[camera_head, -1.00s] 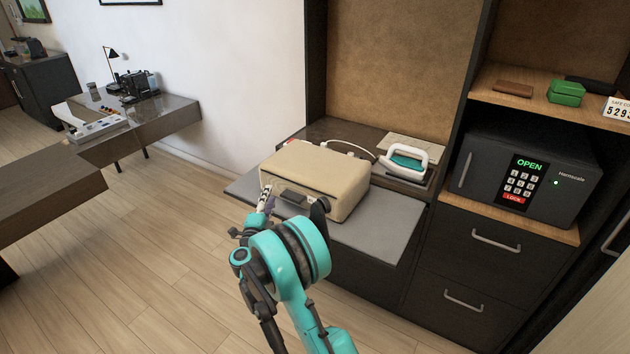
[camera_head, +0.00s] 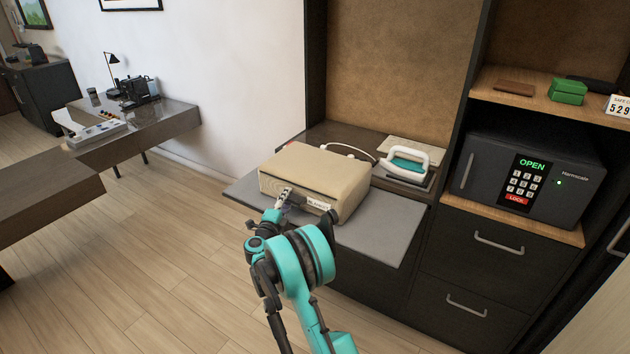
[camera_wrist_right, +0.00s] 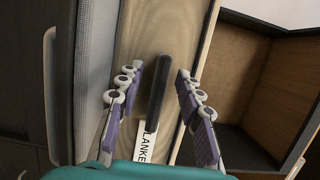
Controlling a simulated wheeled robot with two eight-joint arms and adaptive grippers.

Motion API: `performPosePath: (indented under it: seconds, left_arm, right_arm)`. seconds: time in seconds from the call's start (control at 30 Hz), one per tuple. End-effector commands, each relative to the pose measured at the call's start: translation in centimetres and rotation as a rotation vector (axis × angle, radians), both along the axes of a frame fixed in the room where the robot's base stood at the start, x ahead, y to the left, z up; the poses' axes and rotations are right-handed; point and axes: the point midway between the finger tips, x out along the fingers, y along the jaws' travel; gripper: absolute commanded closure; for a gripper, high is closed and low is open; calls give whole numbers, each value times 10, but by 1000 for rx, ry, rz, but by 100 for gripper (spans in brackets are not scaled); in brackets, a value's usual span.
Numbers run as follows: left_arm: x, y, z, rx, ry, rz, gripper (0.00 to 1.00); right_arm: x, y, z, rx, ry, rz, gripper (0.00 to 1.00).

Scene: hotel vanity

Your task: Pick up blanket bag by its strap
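The beige blanket bag (camera_head: 325,174) lies on the grey pull-out shelf (camera_head: 378,236). Its white label (camera_head: 318,204) shows on the front face, and also in the right wrist view (camera_wrist_right: 147,146). My right gripper (camera_head: 284,198) is in front of the bag's front face. In the right wrist view my right gripper (camera_wrist_right: 159,70) is open, with purple finger pads apart. The dark strap (camera_wrist_right: 157,92) lies between the fingers, with gaps on both sides. Whether the fingertips reach past the strap, I cannot tell. My left gripper is not in view.
A white and teal iron (camera_head: 405,163) stands behind the bag at the right. A dark safe (camera_head: 525,180) stands on the cabinet further right. A dark desk (camera_head: 150,122) is at the left. The floor (camera_head: 150,240) left of my arm is clear.

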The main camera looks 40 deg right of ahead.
Motion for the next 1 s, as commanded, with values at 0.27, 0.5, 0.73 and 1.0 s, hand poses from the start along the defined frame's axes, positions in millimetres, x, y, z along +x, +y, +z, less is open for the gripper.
performPosePath:
  seconds: [0.27,0.5,0.73,1.0]
  left_arm:
    - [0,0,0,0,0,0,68]
    - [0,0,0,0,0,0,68]
    - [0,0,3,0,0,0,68]
    - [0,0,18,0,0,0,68]
  right_arm:
    - [0,0,0,0,0,0,100]
    - [0,0,1,-3,1,0,100]
    - [0,1,6,-3,0,0,100]
    - [0,1,36,-3,1,0,100]
